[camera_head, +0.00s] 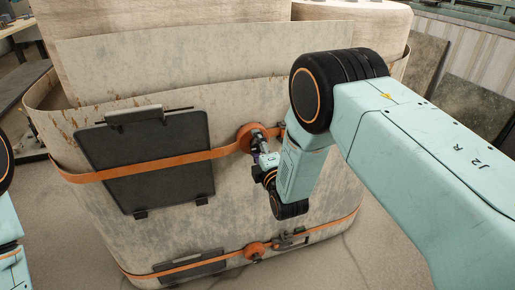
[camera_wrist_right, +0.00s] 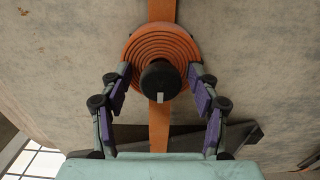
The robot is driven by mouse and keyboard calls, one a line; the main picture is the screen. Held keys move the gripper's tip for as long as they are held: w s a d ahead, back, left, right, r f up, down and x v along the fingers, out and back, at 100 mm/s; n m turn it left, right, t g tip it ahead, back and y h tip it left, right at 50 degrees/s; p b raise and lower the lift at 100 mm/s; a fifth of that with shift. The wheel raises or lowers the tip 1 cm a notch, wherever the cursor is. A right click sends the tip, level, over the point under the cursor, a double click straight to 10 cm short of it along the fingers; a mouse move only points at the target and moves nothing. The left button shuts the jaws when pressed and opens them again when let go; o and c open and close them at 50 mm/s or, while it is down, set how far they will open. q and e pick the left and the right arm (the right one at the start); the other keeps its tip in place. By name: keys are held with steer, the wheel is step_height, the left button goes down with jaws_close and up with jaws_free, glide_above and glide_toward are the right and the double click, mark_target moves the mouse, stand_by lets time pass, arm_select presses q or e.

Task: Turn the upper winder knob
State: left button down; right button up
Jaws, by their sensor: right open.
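The upper winder (camera_head: 248,137) is an orange spool on the upper orange strap of a large, worn container. In the right wrist view it shows as a coiled orange disc (camera_wrist_right: 132,45) with a black round knob (camera_wrist_right: 160,78) at its centre, bearing a light mark on its lower edge. My right gripper (camera_head: 262,155) is close to the upper winder. In the right wrist view its purple-padded fingers (camera_wrist_right: 160,92) stand apart on both sides of the knob, with clear gaps. My left gripper is out of view; only part of my left arm shows at the left edge.
The upper strap (camera_head: 90,175) crosses a dark panel (camera_head: 150,165) on the container wall (camera_head: 250,210). A lower winder (camera_head: 254,249) sits on a second strap below. Grey slabs (camera_head: 470,105) lean at the right. Bare floor shows at the lower right.

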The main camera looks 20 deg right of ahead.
steer(key=shift+w+f, duration=0.1)
steer(key=shift+c, duration=0.5)
steer(key=c, duration=1.1)
steer(key=shift+r+m, duration=0.2)
steer(key=shift+m, duration=0.1)
